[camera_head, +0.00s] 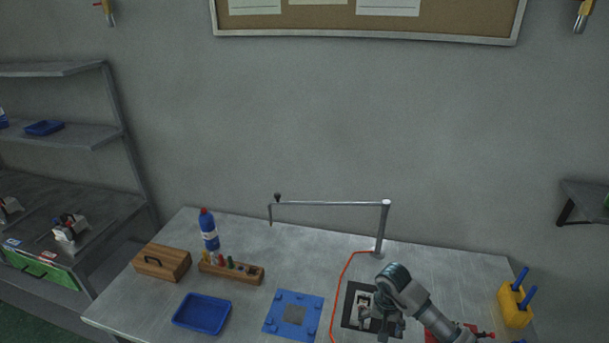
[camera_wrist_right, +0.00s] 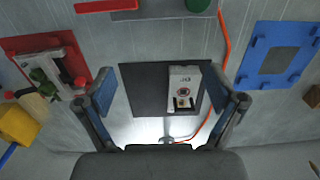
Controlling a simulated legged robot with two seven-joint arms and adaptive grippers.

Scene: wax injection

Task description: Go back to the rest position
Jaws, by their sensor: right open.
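My right gripper (camera_head: 388,322) hangs over the right part of the grey table (camera_head: 285,258), above a black mat. In the right wrist view my right gripper (camera_wrist_right: 165,95) has its two fingers wide apart with nothing held between them. The black mat (camera_wrist_right: 140,92) lies below, and on it sits a light grey device (camera_wrist_right: 185,78) with a dark slot. The device (camera_head: 362,300) is partly hidden by my gripper in the head view. My left gripper is not in view.
A metal post with a long arm (camera_head: 330,204) stands behind my gripper, with a red cable (camera_head: 342,285) beside the mat. A blue plate (camera_head: 275,312), blue tray (camera_head: 202,313), wooden box (camera_head: 162,262) and bottle (camera_head: 209,231) are left. A yellow block (camera_head: 514,308) and red fixture (camera_wrist_right: 70,70) are right.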

